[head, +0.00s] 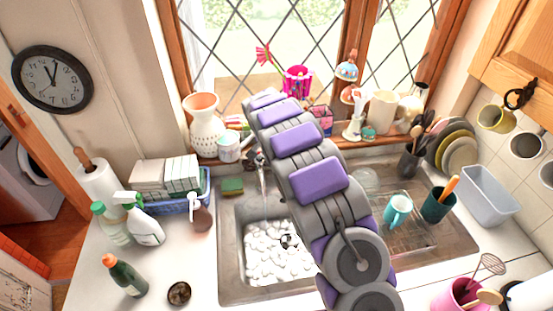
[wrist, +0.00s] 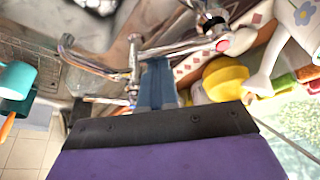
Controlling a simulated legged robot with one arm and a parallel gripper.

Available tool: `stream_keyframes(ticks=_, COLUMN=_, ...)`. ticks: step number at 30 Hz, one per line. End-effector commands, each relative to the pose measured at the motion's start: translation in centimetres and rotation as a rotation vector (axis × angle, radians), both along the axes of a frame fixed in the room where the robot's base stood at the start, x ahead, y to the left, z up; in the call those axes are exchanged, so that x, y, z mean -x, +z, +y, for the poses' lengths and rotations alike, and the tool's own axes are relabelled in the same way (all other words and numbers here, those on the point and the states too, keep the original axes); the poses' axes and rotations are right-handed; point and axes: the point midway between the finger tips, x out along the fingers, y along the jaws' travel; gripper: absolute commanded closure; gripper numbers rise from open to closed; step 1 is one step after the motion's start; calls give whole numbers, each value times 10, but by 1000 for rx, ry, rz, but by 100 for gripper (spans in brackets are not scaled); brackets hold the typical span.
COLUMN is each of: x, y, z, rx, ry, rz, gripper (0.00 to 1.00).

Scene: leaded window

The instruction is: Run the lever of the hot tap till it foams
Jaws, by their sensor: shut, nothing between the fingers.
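The chrome tap (head: 259,163) stands at the back of the sink (head: 228,245), partly hidden by my arm in the head view. A thin stream falls from it onto white foam (head: 268,265) covering the left basin's floor. In the wrist view the tap (wrist: 135,55) shows close up, with a lever (wrist: 185,46) ending in a red dot. My gripper (wrist: 157,66) shows in the wrist view as blue fingers, shut and empty, beside the tap body under the lever. I cannot tell if they touch. My gripper is hidden in the head view.
A white vase (head: 205,125), mugs and a pink pot (head: 297,80) crowd the windowsill. A green sponge (head: 232,186) lies on the sink's back edge. A small black-and-white ball (head: 288,241) sits in the foam.

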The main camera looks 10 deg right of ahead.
Motion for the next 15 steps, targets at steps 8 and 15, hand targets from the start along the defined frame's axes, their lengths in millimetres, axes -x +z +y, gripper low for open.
stream_keyframes(ticks=8, x=12, y=-5, z=13, rx=0, ry=-259, rz=-5, gripper=100)
stream_keyframes(ticks=15, x=21, y=-3, z=26, rx=-2, ry=-483, rz=-4, gripper=100)
